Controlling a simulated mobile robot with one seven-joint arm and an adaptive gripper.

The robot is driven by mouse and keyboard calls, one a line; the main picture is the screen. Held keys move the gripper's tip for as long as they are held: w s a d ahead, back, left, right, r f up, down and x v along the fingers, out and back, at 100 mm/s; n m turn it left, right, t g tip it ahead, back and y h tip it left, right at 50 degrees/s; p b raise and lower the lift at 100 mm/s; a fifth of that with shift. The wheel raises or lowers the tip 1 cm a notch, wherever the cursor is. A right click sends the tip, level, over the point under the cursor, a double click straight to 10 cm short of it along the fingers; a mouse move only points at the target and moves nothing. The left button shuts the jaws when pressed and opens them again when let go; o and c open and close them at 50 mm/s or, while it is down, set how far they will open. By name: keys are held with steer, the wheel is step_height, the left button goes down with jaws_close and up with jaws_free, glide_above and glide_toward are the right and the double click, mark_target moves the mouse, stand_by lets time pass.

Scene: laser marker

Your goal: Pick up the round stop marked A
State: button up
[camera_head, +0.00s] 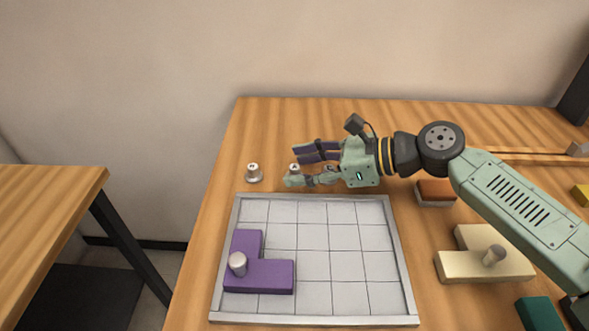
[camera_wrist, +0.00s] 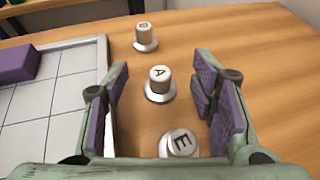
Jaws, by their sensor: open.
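The round stop marked A (camera_wrist: 159,78) is a small pale knob with a dark letter on a wider silver base. It stands upright on the wooden table between the fingertips of my gripper (camera_wrist: 162,88), with a gap on each side. In the head view, stop A (camera_head: 294,169) shows between the tips of my gripper (camera_head: 297,167), partly hidden by the lower finger. My gripper is open, lies low over the table and points left. It holds nothing.
A stop marked E (camera_wrist: 180,142) stands nearer my palm. Another stop (camera_wrist: 145,36) stands beyond A and also shows in the head view (camera_head: 254,173). A grey-rimmed grid tray (camera_head: 340,317) holds a purple L-shaped block (camera_head: 265,276). A brown-topped block (camera_head: 435,191) and a cream block (camera_head: 475,264) lie right.

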steer(key=shift+a, duration=0.15)
steer(key=shift+c, duration=0.6)
jaws_close()
